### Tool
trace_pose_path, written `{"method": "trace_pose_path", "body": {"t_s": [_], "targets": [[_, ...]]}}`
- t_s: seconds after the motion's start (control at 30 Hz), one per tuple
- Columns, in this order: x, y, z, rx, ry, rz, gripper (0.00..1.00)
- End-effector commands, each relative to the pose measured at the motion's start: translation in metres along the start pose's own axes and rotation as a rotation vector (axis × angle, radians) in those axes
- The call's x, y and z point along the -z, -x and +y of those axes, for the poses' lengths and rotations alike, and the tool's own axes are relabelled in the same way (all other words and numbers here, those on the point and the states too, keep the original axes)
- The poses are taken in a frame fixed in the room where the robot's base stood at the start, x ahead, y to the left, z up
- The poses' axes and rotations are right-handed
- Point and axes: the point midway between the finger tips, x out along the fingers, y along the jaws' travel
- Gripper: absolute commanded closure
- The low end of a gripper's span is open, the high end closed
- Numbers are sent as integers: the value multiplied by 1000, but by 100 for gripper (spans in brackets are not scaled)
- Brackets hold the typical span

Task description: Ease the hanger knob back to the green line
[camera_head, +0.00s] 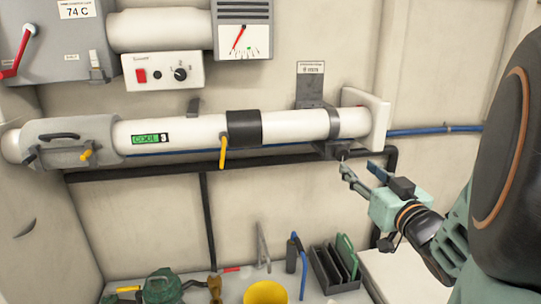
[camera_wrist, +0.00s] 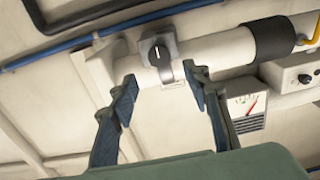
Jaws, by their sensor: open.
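The hanger knob (camera_wrist: 160,54) is a dark lever-like knob with a white mark, on a grey square plate at the pipe. In the head view, a dark block that looks like the knob's housing (camera_head: 340,150) hangs under the pipe's right end. My gripper (camera_head: 358,169) is open just below and right of it. In the wrist view my gripper (camera_wrist: 163,80) has a finger on each side of the knob's lower end, with gaps showing and nothing held. A gauge (camera_head: 243,39) with a red needle and small green marks also shows in the wrist view (camera_wrist: 247,106). No green line is readable at the knob.
The white pipe (camera_head: 295,125) runs along the wall, with a black band (camera_head: 244,128) and yellow lever (camera_head: 223,151). A blue line (camera_head: 430,130) and black rail (camera_head: 140,172) run near it. A yellow bucket (camera_head: 266,292) and black rack (camera_head: 333,270) stand below.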

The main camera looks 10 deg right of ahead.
Motion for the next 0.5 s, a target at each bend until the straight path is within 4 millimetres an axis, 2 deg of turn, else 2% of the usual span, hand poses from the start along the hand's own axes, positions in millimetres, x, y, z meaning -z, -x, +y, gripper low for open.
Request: {"method": "trace_pose_path", "body": {"t_s": [0.1,0.23,0.5], "targets": [[-5,-26,0,2,1,3,56],[-4,-49,0,1,0,3,56],[-1,-76,1,-1,0,1,56]]}}
